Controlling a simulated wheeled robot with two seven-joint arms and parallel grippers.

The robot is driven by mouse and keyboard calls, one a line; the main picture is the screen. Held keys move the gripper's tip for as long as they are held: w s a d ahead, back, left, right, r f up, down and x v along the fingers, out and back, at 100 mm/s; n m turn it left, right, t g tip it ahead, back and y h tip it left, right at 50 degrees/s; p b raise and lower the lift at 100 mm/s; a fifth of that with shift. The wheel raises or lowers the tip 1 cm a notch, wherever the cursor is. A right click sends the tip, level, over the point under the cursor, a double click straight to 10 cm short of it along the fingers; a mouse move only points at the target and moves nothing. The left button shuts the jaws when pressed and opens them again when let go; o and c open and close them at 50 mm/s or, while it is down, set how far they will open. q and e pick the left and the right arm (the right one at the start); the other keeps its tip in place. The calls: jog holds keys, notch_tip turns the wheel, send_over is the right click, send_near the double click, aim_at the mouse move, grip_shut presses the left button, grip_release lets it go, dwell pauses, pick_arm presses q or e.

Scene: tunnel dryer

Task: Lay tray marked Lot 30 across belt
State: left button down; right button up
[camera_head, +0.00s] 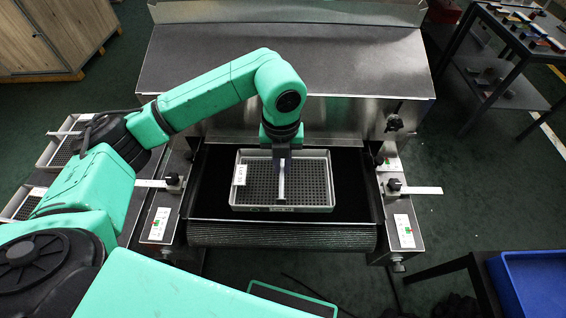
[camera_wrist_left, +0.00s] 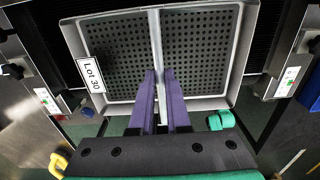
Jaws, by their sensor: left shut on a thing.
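The tray marked Lot 30 (camera_head: 308,206) is a pale rectangular tray with a dark perforated floor and a raised bar across its middle. Its white label reads Lot 30 in the left wrist view (camera_wrist_left: 92,73). The tray is over the black belt (camera_head: 352,188), its long side across the belt's width. I cannot tell whether it touches the belt. My left gripper (camera_head: 281,157) is above the tray, shut on its middle bar. Its purple fingers also show in the left wrist view (camera_wrist_left: 160,82). My right gripper is not in view.
Metal side rails with clamps (camera_head: 394,185) and white labelled plates flank the belt. The dryer's metal hood (camera_head: 285,60) is behind it. More pale trays (camera_head: 62,152) lie at left. A blue bin (camera_head: 535,280) is at lower right, and a dark table (camera_head: 500,60) at upper right.

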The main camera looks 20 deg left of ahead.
aim_at(282, 163)
pick_arm(q)
jog(key=shift+w+a+f+p, duration=0.1)
jog(key=shift+w+a+p, duration=0.1)
jog(key=shift+w, duration=0.35)
jog(key=shift+w+a+p, duration=0.1)
jog(key=shift+w+p, duration=0.1)
jog(key=shift+w, duration=0.3)
notch_tip(282, 163, down, 2)
jog(key=shift+f+p, duration=0.1)
jog(key=shift+p, duration=0.2)
jog(key=shift+f, duration=0.4)
jog(key=f, duration=0.1)
jog(key=f+p, duration=0.2)
jog(key=shift+w+f, duration=0.15)
jog(key=shift+w, duration=0.15)
jog(key=shift+f, duration=0.2)
jog(key=c, duration=0.9)
grip_release()
jog(key=shift+c, duration=0.2)
jog(key=shift+o, duration=0.2)
jog(key=shift+r, duration=0.1)
